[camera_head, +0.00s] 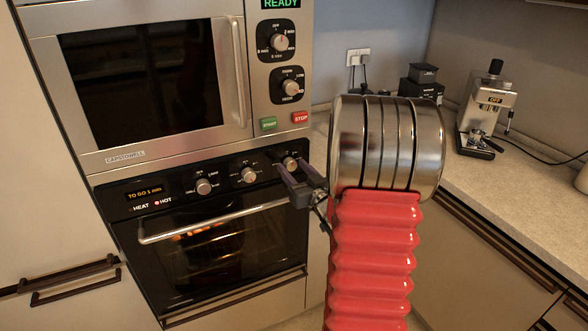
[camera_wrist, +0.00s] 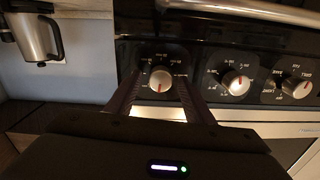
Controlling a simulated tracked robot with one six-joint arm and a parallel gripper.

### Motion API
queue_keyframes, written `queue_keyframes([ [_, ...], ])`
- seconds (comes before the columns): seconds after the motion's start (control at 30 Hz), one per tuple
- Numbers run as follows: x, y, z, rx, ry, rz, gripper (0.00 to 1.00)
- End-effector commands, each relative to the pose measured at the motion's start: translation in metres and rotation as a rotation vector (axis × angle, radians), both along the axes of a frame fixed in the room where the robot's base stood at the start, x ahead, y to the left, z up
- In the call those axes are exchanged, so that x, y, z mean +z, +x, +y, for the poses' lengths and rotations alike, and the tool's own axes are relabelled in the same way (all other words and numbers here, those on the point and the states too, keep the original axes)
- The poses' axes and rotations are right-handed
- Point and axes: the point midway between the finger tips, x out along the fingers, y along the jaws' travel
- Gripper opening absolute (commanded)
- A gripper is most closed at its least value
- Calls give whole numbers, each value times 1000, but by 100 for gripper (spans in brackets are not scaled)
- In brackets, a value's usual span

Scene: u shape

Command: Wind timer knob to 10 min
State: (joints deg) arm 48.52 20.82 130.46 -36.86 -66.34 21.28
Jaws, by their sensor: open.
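The rightmost silver oven knob (camera_head: 290,163) is on the black control panel, with small printed marks around it. It also shows in the wrist view (camera_wrist: 160,79), where a red pointer line crosses its face. The marks are too small to read surely, so I cannot tell its exact setting. My gripper (camera_head: 298,184) is at this knob, with dark fingers open on either side of it in the wrist view. I cannot tell whether they touch it. The oven display (camera_head: 146,192) reads "TO GO 1 min", with a red lamp lit beside "HOT".
Two more oven knobs (camera_head: 249,175) (camera_head: 204,186) sit to the left. The oven handle (camera_head: 215,219) juts out below. Above is a microwave (camera_head: 150,80) with two knobs, START and STOP buttons, and a "READY" display. A coffee machine (camera_head: 488,105) stands on the right counter.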

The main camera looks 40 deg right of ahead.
Motion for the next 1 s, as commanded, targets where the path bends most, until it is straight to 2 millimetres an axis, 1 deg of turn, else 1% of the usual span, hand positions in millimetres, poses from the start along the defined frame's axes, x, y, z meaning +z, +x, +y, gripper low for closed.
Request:
queue_keyframes([
  [0.1,0,5,-1,1,0,0,48],
  [0.37,0,5,-1,0,0,0,47],
  [0.9,0,5,-1,0,0,0,9],
  [0.93,0,5,-1,0,0,0,7],
  [1.0,0,5,-1,0,0,0,7],
])
